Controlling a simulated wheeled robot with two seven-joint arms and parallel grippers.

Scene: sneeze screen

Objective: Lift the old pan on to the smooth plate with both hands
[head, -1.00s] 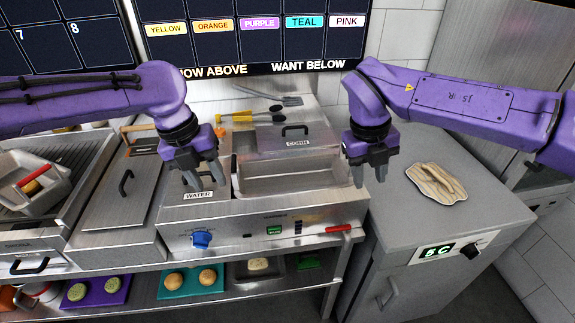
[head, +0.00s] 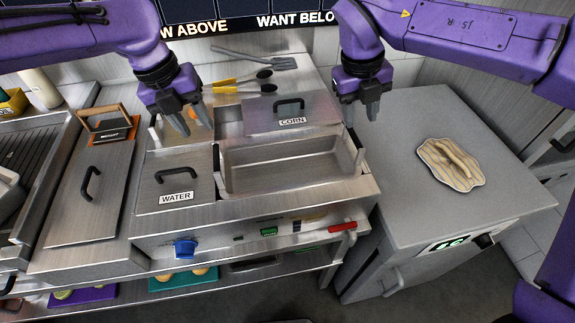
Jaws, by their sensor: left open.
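An empty rectangular steel pan (head: 290,172), which looks like the old pan, sits in the steel counter unit between the WATER lid and the right edge. A CORN-labelled lid (head: 262,117) lies behind it. A flat steel surface with a black handle (head: 68,215) at the left may be the smooth plate; I cannot be sure. My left gripper (head: 195,128) is open and empty above the back of the WATER lid, left of the pan. My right gripper (head: 362,112) is open and empty near the pan's back right corner. I see neither gripper touching the pan.
The WATER lid (head: 172,178) has a raised handle. Utensils (head: 240,84) lie behind the unit. A wooden-handled weight (head: 108,128) stands at the left, by a ribbed grill (head: 25,150). A red handle (head: 342,226) juts out in front.

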